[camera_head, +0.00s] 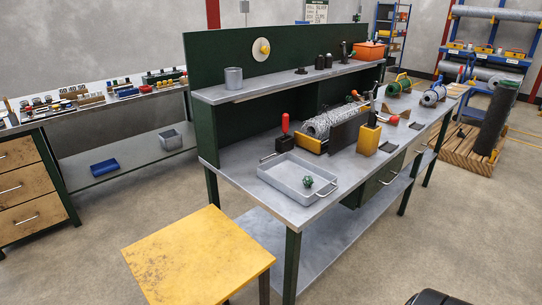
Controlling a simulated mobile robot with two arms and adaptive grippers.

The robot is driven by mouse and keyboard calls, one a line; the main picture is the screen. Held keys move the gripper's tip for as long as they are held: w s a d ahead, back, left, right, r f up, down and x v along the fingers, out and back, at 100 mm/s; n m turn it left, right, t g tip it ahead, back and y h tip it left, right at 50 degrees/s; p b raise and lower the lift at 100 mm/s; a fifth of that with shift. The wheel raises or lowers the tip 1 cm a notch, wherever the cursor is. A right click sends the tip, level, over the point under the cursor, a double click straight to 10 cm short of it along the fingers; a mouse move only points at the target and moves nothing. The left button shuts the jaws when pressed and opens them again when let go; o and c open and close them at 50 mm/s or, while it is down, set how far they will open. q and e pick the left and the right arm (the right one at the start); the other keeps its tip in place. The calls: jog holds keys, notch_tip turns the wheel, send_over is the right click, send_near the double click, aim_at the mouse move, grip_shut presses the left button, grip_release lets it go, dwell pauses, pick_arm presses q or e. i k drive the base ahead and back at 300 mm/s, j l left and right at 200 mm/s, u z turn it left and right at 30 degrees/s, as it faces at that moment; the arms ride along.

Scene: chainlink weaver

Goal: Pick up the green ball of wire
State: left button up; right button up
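A small dark green ball of wire (307,181) sits at the right end of a shallow grey metal tray (268,178). The tray has handles at its ends and rests on the near end of the grey workbench (320,213). The ball looks small, and its wire strands are hard to make out. Neither of my grippers shows in the head view.
A yellow stool (200,260) stands before the bench's near end. Behind the tray are a red-handled lever (285,135) and a wire mesh roll (333,120). A raised shelf (290,82) runs along the bench's back. The floor at front right (400,240) is mostly clear.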

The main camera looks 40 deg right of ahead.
aim_at(307, 181)
jog(key=l+u, duration=0.15)
jog(key=l, duration=0.3)
jog(key=l+u, duration=0.15)
jog(key=l, duration=0.25)
jog(key=k+l+u, duration=0.15)
jog(key=l, duration=0.3)
jog(key=l+u, duration=0.15)
jog(key=l, duration=0.3)
jog(key=k+l+u, duration=0.15)
jog(key=l, duration=0.25)
jog(key=l+u, duration=0.15)
jog(key=l, duration=0.25)
jog(key=k+l+u, duration=0.15)
jog(key=l, duration=0.25)
jog(key=k+l+u, duration=0.15)
jog(key=l, duration=0.2)
jog(key=k, duration=0.05)
